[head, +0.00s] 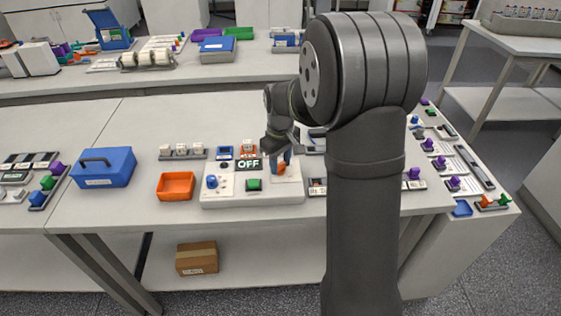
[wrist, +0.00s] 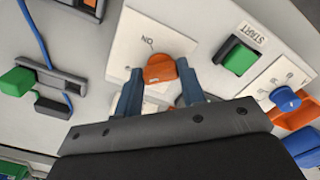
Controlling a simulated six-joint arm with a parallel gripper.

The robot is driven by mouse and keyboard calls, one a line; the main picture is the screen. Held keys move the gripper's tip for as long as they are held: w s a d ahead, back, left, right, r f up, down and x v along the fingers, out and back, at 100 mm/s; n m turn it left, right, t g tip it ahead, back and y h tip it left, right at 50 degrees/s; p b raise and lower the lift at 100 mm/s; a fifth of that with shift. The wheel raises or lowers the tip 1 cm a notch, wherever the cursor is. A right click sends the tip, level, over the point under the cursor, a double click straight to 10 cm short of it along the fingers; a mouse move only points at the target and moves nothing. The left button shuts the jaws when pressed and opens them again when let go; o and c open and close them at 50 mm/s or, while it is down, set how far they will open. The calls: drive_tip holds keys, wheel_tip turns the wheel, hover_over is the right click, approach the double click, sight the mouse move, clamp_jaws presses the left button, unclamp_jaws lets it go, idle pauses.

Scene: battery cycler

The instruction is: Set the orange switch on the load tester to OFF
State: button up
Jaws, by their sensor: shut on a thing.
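The load tester (head: 225,197) is a white box on the front bench, with a dark display (head: 248,163) reading OFF on its top. Its orange switch (head: 281,170) is on the right of the box, partly covered by my gripper (head: 282,160). In the wrist view the orange switch (wrist: 160,70) sits on a white plate with an ON mark above it. My gripper (wrist: 158,76) has one blue finger on each side of the switch and is shut on it. The switch's lower side is hidden between the fingers.
A green START button (wrist: 239,57) and a blue knob (wrist: 286,98) are on the same panel. An orange bin (head: 175,186) and a blue case (head: 103,167) stand left of the tester. Small modules (head: 182,152) line its back.

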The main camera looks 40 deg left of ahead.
sight(281, 164)
drive_tip(key=shift+r, duration=0.1)
drive_tip(key=o, duration=1)
wheel_tip(281, 164, up, 17)
drive_tip(key=shift+r, duration=0.2)
drive_tip(key=shift+f, duration=0.15)
wheel_tip(281, 164, down, 17)
drive_tip(key=shift+f, duration=0.15)
idle(0.5)
